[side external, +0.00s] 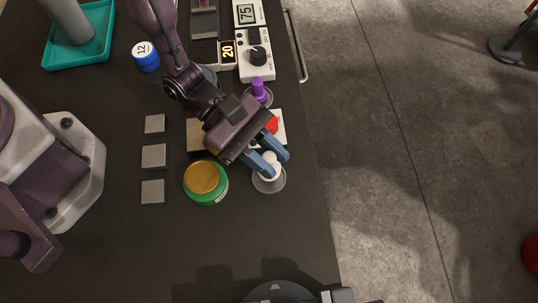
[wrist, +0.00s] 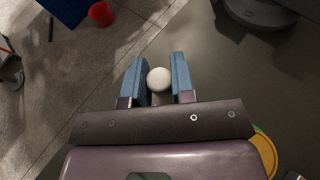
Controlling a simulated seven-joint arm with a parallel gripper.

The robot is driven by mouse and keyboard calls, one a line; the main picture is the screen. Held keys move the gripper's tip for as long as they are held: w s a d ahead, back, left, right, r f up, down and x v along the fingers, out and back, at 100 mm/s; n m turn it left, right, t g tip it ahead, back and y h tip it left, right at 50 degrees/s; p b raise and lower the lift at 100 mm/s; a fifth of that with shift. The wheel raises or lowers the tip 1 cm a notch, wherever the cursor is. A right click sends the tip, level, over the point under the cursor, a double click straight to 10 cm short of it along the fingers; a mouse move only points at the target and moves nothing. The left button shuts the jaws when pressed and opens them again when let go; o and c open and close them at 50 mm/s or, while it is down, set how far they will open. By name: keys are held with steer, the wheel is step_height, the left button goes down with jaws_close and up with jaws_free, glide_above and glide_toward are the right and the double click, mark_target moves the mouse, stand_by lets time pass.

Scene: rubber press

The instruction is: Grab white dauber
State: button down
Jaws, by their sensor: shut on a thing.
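The white dauber (side external: 268,160) stands upright on a grey round base (side external: 269,185) near the table's right edge in the side view. Its round white top also shows in the wrist view (wrist: 159,79), between my blue fingers. My gripper (side external: 277,163) reaches down over it and is shut on it, one finger on each side. In the wrist view my gripper (wrist: 160,72) has the white top between its fingertips. The fingers hide part of the dauber in the side view.
A green jar with a gold lid (side external: 202,179) stands close left. A purple dauber (side external: 258,88) and a partly hidden red button (side external: 272,124) are behind my gripper. Several metal squares (side external: 153,156) lie further left. The table front is mostly clear.

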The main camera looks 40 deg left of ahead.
mark_target(269, 157)
step_height(269, 157, up, 6)
steer(key=shift+r, duration=0.25)
stand_by(0.5)
